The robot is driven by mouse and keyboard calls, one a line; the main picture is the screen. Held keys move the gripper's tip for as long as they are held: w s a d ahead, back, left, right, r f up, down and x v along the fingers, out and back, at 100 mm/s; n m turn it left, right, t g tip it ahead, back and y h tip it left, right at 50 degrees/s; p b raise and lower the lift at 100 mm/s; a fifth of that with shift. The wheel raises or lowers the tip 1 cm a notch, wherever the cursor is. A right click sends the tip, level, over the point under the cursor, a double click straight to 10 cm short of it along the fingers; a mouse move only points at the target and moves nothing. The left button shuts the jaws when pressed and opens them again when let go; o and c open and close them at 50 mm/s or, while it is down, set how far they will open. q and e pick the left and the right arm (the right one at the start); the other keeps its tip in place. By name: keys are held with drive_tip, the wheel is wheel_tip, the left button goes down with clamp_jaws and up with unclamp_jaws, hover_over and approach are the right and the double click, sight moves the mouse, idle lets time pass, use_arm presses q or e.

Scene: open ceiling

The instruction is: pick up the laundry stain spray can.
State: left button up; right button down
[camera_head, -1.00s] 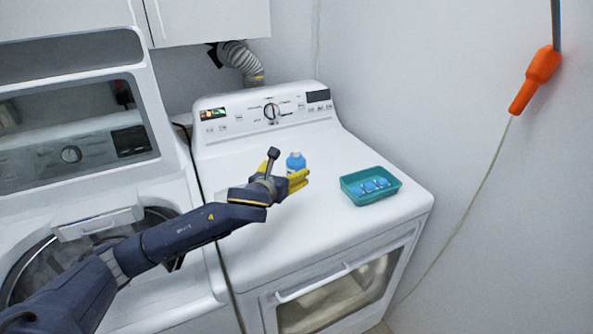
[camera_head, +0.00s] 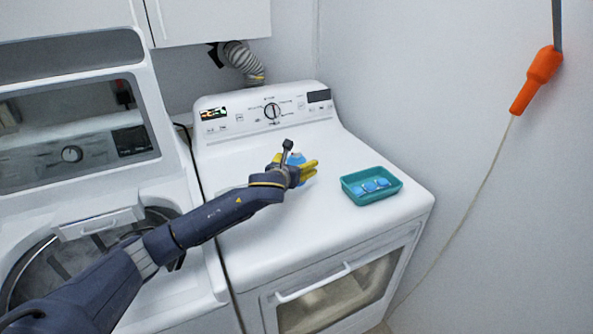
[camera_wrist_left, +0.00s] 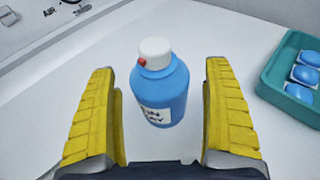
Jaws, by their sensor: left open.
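The laundry stain spray can is a blue can with a white cap and a small red nozzle. In the left wrist view the spray can (camera_wrist_left: 165,90) stands upright on the white machine top, between and just beyond my yellow fingertips. My left gripper (camera_wrist_left: 160,115) is open, with a finger on each side of the can and visible gaps to both. In the head view the left gripper (camera_head: 302,172) covers most of the can (camera_head: 296,158), leaving only a bit of blue showing. My right gripper is in neither view.
A teal tray (camera_head: 347,189) with several blue-and-white pods (camera_head: 369,186) sits to the right of the can on the dryer top (camera_head: 270,235). The control panel (camera_head: 265,114) rises behind. A washer with a raised lid stands at left. The dryer's front top is clear.

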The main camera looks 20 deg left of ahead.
use_arm(q)
drive_tip(key=shift+w+f, duration=0.1)
drive_tip(key=shift+w, duration=0.2)
drive_tip(key=shift+c, duration=0.4)
drive_tip(key=c, duration=1.6)
